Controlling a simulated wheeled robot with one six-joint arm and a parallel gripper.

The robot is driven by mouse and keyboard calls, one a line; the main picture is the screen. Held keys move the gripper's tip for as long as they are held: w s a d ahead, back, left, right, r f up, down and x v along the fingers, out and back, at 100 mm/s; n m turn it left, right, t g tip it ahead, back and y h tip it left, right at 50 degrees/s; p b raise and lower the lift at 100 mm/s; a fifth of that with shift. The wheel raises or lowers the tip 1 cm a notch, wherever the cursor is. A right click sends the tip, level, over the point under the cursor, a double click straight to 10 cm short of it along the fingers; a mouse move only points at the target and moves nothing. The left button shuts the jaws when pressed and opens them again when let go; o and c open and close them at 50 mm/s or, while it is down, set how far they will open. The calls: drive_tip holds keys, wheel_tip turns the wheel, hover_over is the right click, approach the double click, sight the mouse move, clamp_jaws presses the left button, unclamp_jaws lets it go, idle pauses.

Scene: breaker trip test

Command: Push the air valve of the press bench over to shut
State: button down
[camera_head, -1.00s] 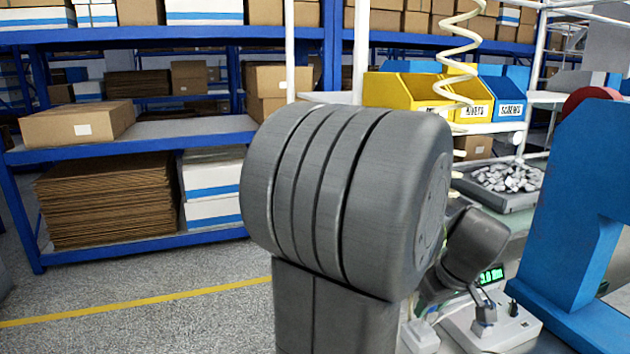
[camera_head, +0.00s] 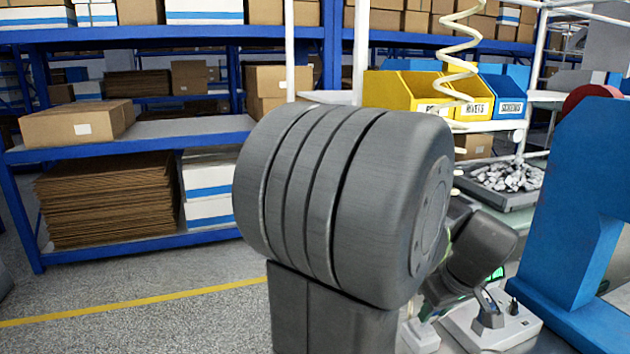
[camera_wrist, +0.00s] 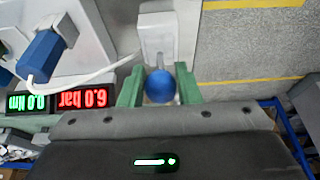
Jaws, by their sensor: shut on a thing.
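The air valve (camera_wrist: 158,28) shows at the top of the wrist view as a pale grey body with a lever. The lever ends in a blue ball knob (camera_wrist: 160,88). My gripper (camera_wrist: 159,90) has its two green fingers on either side of this knob and is shut on it. In the head view my own arm hides the gripper's fingertips and most of the valve.
A red display (camera_wrist: 84,98) reads 6.0 bar, upside down. A green display (camera_wrist: 27,102) stands beside it. A blue press frame (camera_head: 575,210) rises at the right. A white control box (camera_head: 500,325) sits before it. A parts tray (camera_head: 510,185) lies behind.

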drive_tip(key=shift+s+f, duration=0.15)
drive_tip(key=shift+s+d+f+b, duration=0.15)
drive_tip(key=shift+s+f+b, duration=0.15)
drive_tip(key=shift+s, duration=0.25)
drive_tip(key=c, duration=1)
unclamp_jaws()
drive_tip(key=shift+o, duration=0.2)
drive_tip(key=shift+r, duration=0.1)
drive_tip(key=p+v, duration=0.1)
drive_tip(key=v, duration=1.2)
drive_tip(key=shift+r, duration=0.4)
drive_tip(key=shift+s, duration=0.1)
